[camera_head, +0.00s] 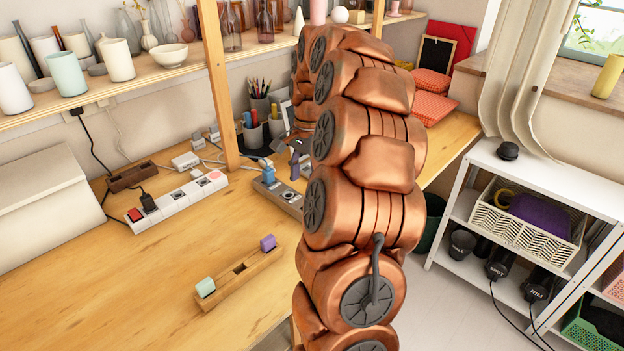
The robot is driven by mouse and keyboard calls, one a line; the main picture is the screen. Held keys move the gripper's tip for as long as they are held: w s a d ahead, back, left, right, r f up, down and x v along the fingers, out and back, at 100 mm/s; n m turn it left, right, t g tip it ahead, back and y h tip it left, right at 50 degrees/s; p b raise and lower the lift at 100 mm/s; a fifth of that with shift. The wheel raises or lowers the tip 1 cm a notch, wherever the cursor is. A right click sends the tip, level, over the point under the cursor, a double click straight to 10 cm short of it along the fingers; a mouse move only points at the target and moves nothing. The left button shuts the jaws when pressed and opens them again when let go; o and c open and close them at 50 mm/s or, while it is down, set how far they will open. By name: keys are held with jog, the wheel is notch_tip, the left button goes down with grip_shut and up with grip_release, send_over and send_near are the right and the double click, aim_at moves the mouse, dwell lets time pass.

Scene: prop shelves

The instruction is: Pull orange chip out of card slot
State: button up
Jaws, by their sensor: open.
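A wooden holder (228,284) with slots lies on the table. A pale mint piece (205,287) stands at its near-left end and a purple piece (268,243) at its far-right end. The dark middle slot looks empty. I cannot make out an orange chip; my arm covers part of the table. A grey block (283,195) with sockets and a blue piece (268,176) lies farther back, partly behind my arm. My gripper (294,161) shows as small dark fingers near that block, partly hidden by my arm. It is open, and I see nothing in it.
A white power strip (180,201) and a dark brown block (132,177) lie on the table's left part. A wooden shelf post (215,85) stands behind. Pencil cups (260,105) stand near my gripper. The front-left tabletop is clear.

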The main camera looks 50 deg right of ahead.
jog(key=d, duration=0.1)
jog(key=d+f+m, duration=0.1)
jog(key=shift+s+d+f, duration=0.1)
jog(key=shift+s+d, duration=0.05)
jog(key=shift+d, duration=0.2)
jog(key=shift+a+f+p, duration=0.15)
jog(key=shift+a+f, duration=0.05)
jog(key=shift+f, duration=1.05)
jog(key=shift+a+f+p, duration=0.15)
jog(key=shift+f+p, duration=0.05)
jog(key=shift+f, duration=1.05)
jog(key=shift+a+f+p, duration=0.15)
jog(key=shift+a+f, duration=0.05)
jog(key=shift+f, duration=1.05)
grip_shut()
